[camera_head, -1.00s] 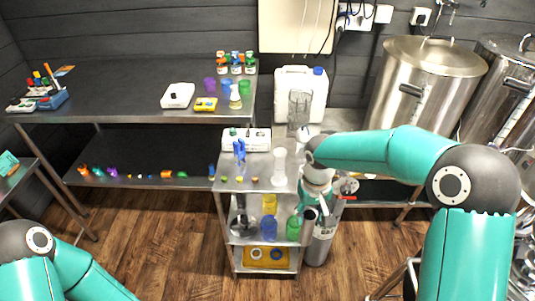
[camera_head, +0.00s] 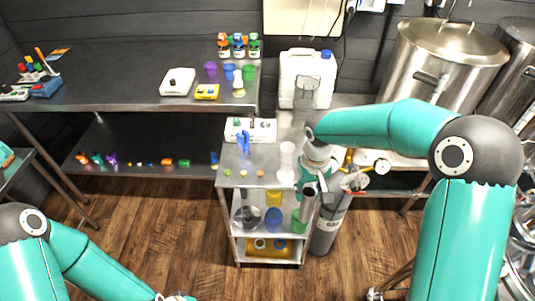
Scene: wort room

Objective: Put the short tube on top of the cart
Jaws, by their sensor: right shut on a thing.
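The cart (camera_head: 231,213) is a metal trolley with shelves, standing in the middle of the view. Its top carries a blue item (camera_head: 243,143), a white upright cylinder (camera_head: 286,160) and several small coloured pieces. My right gripper (camera_head: 311,187) is at the cart's right side, below the level of its top, and partly hidden by its own wrist. It is shut on a grey tube (camera_head: 304,207), which appears to be the short tube and hangs tilted beside the cart. My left gripper (camera_head: 176,297) barely shows at the bottom edge; its fingers are cut off.
The cart's middle shelf holds a blue cup (camera_head: 273,219) and other coloured cups. A grey gas cylinder (camera_head: 325,233) stands close to the cart's right. A long metal bench (camera_head: 120,90) is behind to the left; steel kettles (camera_head: 445,60) stand at the right. The wooden floor left of the cart is clear.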

